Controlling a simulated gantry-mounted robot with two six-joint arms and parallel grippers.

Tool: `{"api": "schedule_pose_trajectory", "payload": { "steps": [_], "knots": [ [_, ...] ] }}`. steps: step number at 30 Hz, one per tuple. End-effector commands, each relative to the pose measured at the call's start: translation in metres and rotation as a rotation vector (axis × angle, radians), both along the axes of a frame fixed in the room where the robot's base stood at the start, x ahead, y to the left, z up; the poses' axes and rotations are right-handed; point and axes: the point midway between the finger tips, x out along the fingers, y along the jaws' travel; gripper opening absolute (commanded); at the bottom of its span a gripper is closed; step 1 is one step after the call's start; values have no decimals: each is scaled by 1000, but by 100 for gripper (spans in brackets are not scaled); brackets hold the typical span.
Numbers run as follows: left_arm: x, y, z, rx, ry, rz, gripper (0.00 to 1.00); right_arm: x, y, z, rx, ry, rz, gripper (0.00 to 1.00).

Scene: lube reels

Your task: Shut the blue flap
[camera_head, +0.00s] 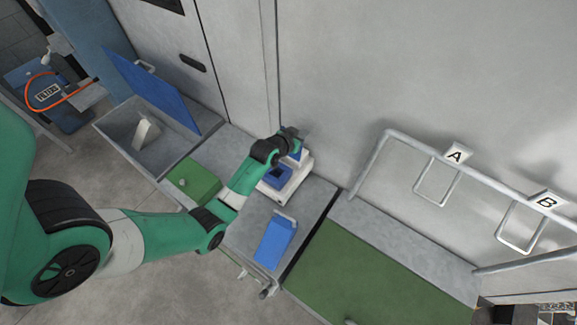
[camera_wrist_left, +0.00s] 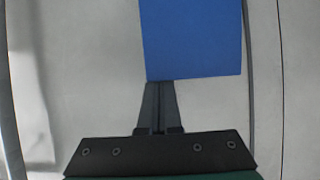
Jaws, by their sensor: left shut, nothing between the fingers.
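A large blue flap (camera_head: 150,85) stands raised, tilted, at the back edge of an open grey bin (camera_head: 112,133) at the upper left. My left gripper (camera_head: 295,134) is away to its right, above a small white device (camera_head: 298,180) with blue parts (camera_head: 278,176). A blue part (camera_head: 296,154) of the device shows just below the gripper and is partly covered by it. In the left wrist view, the shut fingers (camera_wrist_left: 158,84) point at the lower edge of a flat blue panel (camera_wrist_left: 193,40). I cannot tell whether they touch it. My right gripper is out of view.
A white object (camera_head: 145,134) lies in the bin. A metal rail (camera_head: 360,175) with A and B signs (camera_head: 456,154) stands at the right.

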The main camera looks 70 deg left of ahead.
Motion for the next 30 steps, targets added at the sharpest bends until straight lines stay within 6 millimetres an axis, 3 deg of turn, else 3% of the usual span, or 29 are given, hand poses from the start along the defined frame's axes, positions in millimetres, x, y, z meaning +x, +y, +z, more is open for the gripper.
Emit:
{"api": "schedule_pose_trajectory", "payload": {
  "steps": [1,30],
  "knots": [
    [-13,-8,-25,-37,55,1,0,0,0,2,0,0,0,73],
    [-53,-35,-28,-36,55,2,0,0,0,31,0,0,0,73]
  ]
}}
